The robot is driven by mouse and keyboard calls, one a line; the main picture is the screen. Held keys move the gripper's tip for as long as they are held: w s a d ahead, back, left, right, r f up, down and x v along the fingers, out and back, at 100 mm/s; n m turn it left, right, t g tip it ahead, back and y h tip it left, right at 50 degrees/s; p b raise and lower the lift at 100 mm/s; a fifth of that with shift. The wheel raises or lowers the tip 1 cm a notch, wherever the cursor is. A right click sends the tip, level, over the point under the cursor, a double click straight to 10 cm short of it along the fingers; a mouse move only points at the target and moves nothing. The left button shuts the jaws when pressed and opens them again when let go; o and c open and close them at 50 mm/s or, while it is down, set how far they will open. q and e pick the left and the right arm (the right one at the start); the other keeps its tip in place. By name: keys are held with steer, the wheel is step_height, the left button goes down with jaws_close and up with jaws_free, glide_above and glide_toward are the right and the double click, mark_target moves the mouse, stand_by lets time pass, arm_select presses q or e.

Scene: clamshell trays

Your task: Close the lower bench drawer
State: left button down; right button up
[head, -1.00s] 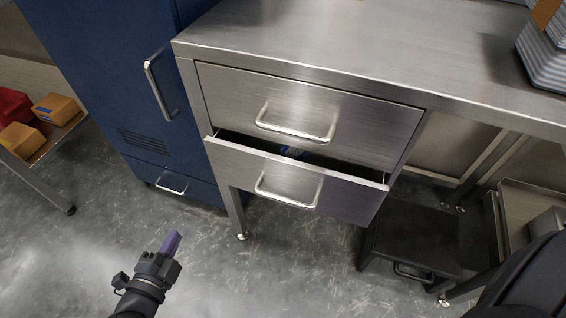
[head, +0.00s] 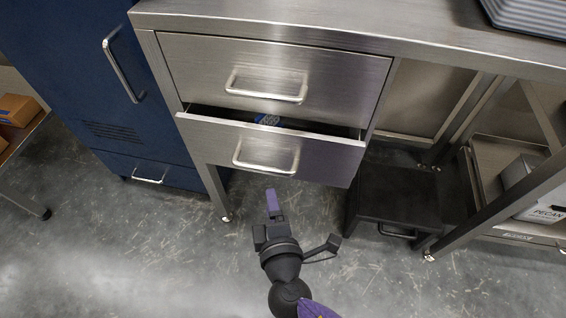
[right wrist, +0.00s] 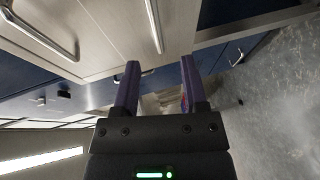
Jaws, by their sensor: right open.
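The lower bench drawer (head: 325,160) is partly pulled out under the closed upper drawer (head: 345,80). A dark gap shows along its top edge, with a small blue and white item (head: 267,119) inside. Its bar handle (head: 266,154) is on the front face. My right gripper (head: 272,195) is just below and in front of the drawer front in the head view, pointing up toward it, apart from the handle in the picture. In the right wrist view its purple fingers (right wrist: 160,75) are spread with nothing held. My left gripper is not in view.
A blue cabinet (head: 75,70) with a handle stands to the left. A black step stool (head: 395,195) is on the floor right of the drawers. A grey tray (head: 530,17) is on the bench top. The floor in front is clear.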

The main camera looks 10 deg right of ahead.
mark_target(264, 167)
steer(key=b+x, duration=0.3)
steer(key=x, duration=0.6)
steer(key=shift+w+r, duration=0.15)
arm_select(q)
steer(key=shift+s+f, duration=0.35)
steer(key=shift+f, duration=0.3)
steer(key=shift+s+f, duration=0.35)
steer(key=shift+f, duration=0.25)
arm_select(e)
steer(key=shift+w+a, duration=0.1)
steer(key=shift+w, duration=0.25)
jaws_close()
